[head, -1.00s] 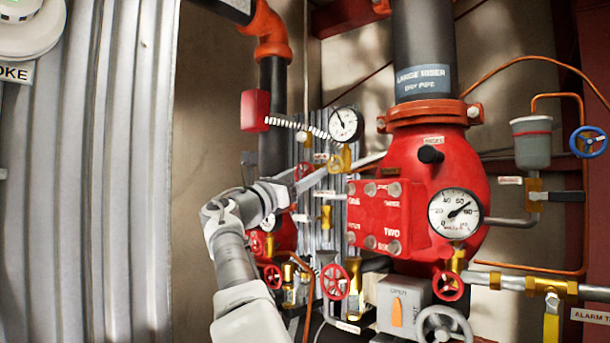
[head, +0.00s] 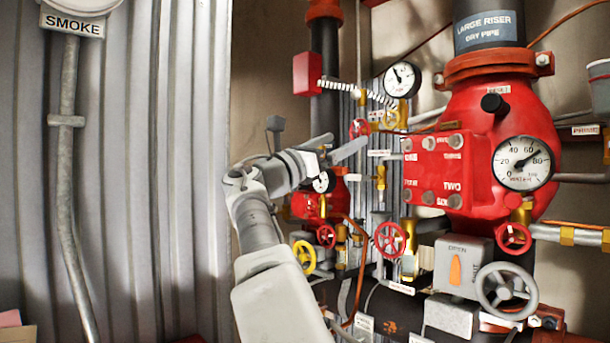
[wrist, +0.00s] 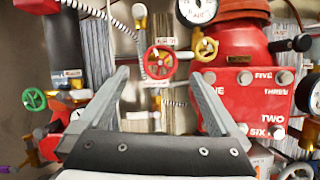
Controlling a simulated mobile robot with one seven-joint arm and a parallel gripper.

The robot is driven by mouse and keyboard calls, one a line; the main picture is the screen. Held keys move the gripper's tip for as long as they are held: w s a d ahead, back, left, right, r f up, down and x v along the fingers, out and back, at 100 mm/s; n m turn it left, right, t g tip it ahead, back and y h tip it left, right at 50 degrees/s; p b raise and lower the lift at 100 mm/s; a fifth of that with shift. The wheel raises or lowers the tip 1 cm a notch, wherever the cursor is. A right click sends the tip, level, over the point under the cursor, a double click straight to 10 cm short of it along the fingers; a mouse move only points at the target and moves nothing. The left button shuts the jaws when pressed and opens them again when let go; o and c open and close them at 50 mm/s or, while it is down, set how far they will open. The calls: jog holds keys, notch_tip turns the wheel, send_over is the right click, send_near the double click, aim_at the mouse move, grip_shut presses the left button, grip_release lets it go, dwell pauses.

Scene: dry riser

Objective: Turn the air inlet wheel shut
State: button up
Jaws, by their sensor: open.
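Several handwheels show on the valve panel; I cannot read which tag names the air inlet. A small red wheel (head: 359,128) sits just above my gripper (head: 350,141) in the head view. In the wrist view a red spoked wheel (wrist: 160,58) faces me, upright, beyond and between the two fingertips (wrist: 157,74). My gripper is open and empty, apart from the wheel as far as I can see. Another red wheel (head: 390,239) is lower on the panel.
The red dry riser valve (head: 500,130) bulges at the right with a pressure gauge (head: 523,163). A smaller gauge (head: 402,79), a yellow wheel (head: 303,257) and a grey wheel (head: 506,290) crowd the area. A green wheel (wrist: 33,99) is left in the wrist view. Corrugated wall (head: 180,150) stands left.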

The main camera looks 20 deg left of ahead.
jog(key=b+v, duration=0.3)
jog(key=v, duration=0.7)
jog(key=shift+s, duration=0.2)
jog(key=n+t+y, duration=0.2)
jog(key=n+y, duration=0.5)
jog(key=n, duration=0.6)
send_near(357, 129)
jog(key=shift+h, duration=0.4)
jog(key=p+x, duration=0.7)
jog(key=x, duration=0.5)
jog(key=shift+a, duration=0.15)
jog(key=shift+w+d+p, duration=0.25)
jog(key=shift+w+p, duration=0.2)
jog(key=shift+w, duration=0.45)
